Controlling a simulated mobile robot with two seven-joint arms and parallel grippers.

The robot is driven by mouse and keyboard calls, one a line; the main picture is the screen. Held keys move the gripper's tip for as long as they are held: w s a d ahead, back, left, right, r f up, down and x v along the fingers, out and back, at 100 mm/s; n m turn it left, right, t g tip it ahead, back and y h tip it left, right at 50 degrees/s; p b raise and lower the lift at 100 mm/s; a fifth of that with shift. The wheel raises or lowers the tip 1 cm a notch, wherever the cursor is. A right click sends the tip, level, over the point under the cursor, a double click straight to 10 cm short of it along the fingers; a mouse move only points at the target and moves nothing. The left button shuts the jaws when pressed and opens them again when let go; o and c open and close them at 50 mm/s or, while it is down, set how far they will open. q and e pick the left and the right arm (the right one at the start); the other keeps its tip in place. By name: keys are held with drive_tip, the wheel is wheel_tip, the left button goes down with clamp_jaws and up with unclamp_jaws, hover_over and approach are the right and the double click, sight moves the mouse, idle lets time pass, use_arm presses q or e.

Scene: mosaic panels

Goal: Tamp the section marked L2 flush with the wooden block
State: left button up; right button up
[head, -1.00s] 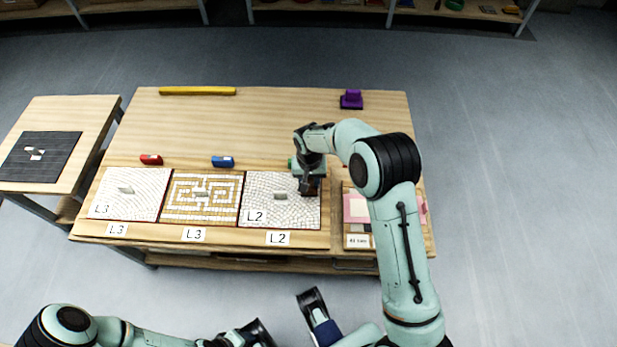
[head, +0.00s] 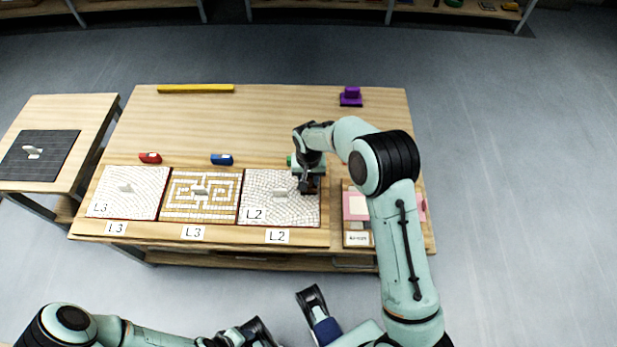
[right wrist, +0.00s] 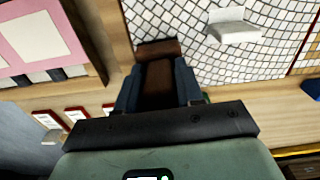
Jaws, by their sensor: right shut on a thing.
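The L2 panel (head: 262,182) is a white mosaic square, the rightmost of three on the table. It bears an L2 mark at its lower left, and another L2 label (head: 277,237) is below it. A small pale raised piece (head: 280,194) sits mid-panel; it also shows in the right wrist view (right wrist: 233,27). My right gripper (head: 309,188) is shut on the brown wooden block (right wrist: 158,75) at the panel's right edge. Whether the block touches the tiles is unclear. My left gripper (head: 258,333) is low in the head view, away from the table; its jaws are unclear.
Two L3 panels (head: 130,185) (head: 178,210) lie to the left. Red (head: 150,158) and blue (head: 222,159) blocks sit behind them. A tray with pink pieces (head: 357,207) is at the right. A yellow bar (head: 195,89) and purple block (head: 350,98) lie at the back.

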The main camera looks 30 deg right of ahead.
drive_tip(key=shift+f+b, duration=0.35)
drive_tip(key=shift+f, duration=0.35)
idle(1.1)
drive_tip(key=shift+r, duration=0.1)
drive_tip(key=shift+r+p, duration=2.5)
drive_tip(key=shift+r, duration=1.05)
